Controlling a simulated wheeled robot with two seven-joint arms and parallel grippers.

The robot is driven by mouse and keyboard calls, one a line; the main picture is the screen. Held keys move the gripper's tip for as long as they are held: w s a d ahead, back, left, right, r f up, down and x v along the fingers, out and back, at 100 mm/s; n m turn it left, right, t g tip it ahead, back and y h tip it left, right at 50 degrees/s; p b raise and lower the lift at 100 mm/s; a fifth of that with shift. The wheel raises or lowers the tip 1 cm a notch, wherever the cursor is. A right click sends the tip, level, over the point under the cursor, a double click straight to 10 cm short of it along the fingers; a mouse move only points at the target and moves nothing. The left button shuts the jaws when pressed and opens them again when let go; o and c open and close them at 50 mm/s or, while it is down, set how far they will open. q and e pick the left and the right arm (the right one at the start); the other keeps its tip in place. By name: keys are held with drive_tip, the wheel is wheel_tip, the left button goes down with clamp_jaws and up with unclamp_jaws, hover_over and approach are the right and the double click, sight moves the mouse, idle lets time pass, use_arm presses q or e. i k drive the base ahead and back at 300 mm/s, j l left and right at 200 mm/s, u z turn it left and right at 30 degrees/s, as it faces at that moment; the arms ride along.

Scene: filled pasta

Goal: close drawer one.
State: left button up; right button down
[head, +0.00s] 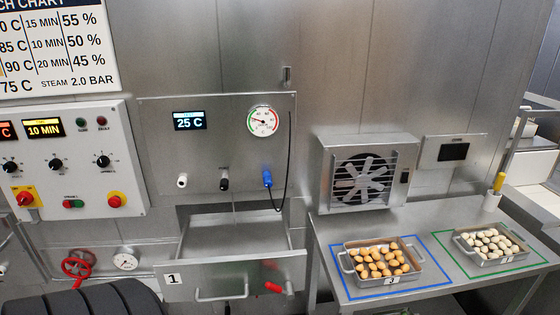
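Drawer one (205,272) is a steel drawer marked with a "1" label at its left front. It stands pulled out below the panel with the 25 C display. Its inside floor (236,223) shows from above, and no tray or food is visible in it. A bar handle (221,294) and a red-tipped handle (274,287) are on its front. Neither of my grippers is in the head view. A dark ribbed shape at the bottom left may be part of me.
A steel table (420,262) at right bears a tray of brown pieces (346,262) in a blue outline and a tray of pale pieces (459,246) in a green outline. A fan unit (325,178) stands behind. A red valve wheel (77,264) sits left of the drawer.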

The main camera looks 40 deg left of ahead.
sight(216, 260)
drive_tip(key=u, duration=1.85)
